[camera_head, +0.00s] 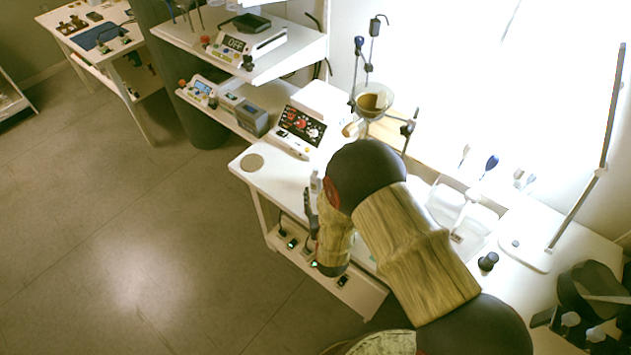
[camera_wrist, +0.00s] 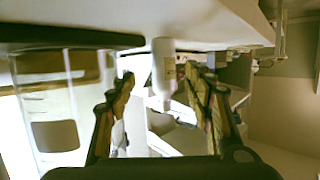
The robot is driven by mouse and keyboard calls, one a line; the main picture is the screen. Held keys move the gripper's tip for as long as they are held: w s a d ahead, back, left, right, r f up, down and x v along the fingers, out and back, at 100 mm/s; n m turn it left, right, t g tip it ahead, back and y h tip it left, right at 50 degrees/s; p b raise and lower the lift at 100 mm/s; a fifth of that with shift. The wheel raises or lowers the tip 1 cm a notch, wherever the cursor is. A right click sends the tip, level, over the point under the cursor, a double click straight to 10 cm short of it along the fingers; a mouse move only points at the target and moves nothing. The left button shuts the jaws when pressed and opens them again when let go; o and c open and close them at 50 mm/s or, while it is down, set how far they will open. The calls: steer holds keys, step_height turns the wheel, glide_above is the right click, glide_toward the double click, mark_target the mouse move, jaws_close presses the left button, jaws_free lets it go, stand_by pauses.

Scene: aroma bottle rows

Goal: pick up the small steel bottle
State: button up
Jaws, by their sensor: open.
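A small pale bottle (camera_wrist: 163,62) with a light label shows in the wrist view, which looks upside down. Its base meets the white table (camera_wrist: 215,22) at the top of that picture and its narrow neck points down. I cannot tell from its colour whether it is steel. My gripper (camera_wrist: 159,76) is open, with one finger on each side of the bottle in that picture. I cannot tell whether either finger touches it. In the head view my gripper (camera_head: 309,206) is at the table's front edge, partly hidden by my arm, near a small pale bottle (camera_head: 315,182).
A clear glass vessel (camera_wrist: 42,105) stands left of the fingers in the wrist view. In the head view, a control box (camera_head: 300,131) and a glass funnel on a stand (camera_head: 372,98) are behind. A round disc (camera_head: 252,162) lies on the table's left end, with bare surface around it.

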mark_target(316, 194)
steer(key=x, duration=0.2)
steer(key=b+x, duration=0.1)
steer(key=x, duration=0.2)
steer(key=shift+w+a+r+b, duration=0.1)
steer(key=shift+w+a+b, duration=0.25)
steer(key=shift+w+b, duration=0.05)
steer(key=shift+c, duration=1.4)
steer(key=c, duration=1)
